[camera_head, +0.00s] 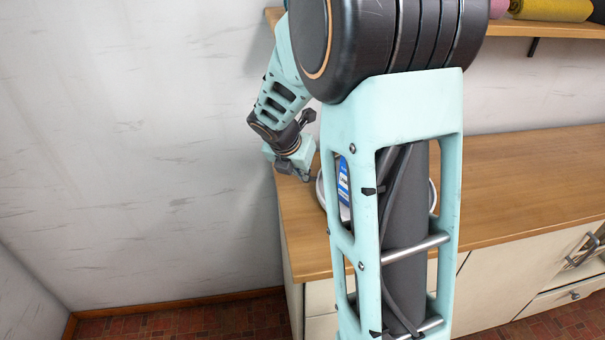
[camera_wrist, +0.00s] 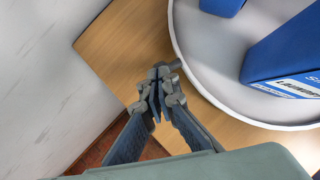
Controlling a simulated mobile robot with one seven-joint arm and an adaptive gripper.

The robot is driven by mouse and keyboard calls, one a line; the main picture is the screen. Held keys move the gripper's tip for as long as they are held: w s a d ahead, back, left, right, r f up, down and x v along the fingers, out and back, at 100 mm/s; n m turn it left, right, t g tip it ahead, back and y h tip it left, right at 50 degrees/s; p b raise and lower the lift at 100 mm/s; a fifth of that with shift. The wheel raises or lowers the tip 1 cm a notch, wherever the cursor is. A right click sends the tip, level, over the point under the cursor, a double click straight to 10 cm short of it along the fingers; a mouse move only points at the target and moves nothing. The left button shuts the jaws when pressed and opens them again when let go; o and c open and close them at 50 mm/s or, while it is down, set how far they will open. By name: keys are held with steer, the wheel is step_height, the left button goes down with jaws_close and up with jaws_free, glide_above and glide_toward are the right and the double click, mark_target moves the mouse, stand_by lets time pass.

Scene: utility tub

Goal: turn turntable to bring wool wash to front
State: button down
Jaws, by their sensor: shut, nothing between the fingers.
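The turntable is a round white tray with a raised rim (camera_wrist: 214,88) on the wooden counter. In the head view my arm hides most of it, and only slivers of its rim (camera_head: 433,196) show. A blue box with a white label (camera_wrist: 290,62) stands on it; a blue and white labelled item (camera_head: 343,182) also shows through my arm in the head view. Another blue item (camera_wrist: 222,5) is cut off at the top of the wrist view. I cannot tell which is the wool wash. My gripper (camera_wrist: 160,84) is shut and empty beside the rim; contact is unclear.
The wooden counter (camera_head: 520,180) is clear to the right of the turntable. A white wall (camera_head: 130,130) stands close on the left. A shelf (camera_head: 530,28) with rolled towels is above. Cabinet doors and drawers with handles (camera_head: 583,249) are below.

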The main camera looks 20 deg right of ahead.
steer(key=shift+w+d+m, duration=0.2)
steer(key=shift+w+m, duration=0.1)
steer(key=shift+w, duration=0.1)
steer(key=shift+w+d+r+m+g+h+p, duration=0.1)
steer(key=shift+w+d+m+g+h+p, duration=0.1)
steer(key=shift+w+d+m+p, duration=0.3)
steer(key=shift+w+d+m+g+h+p, duration=0.25)
steer(key=shift+w+p, duration=0.2)
steer(key=shift+w, duration=0.25)
steer(key=shift+w+d+m+g+h+p, duration=0.25)
steer(key=shift+w+d+m+g+p, duration=0.1)
steer(key=shift+w+d+m+p, duration=0.75)
steer(key=shift+w+d+p, duration=1.5)
steer(key=shift+d+p, duration=0.15)
steer(key=shift+d, duration=0.05)
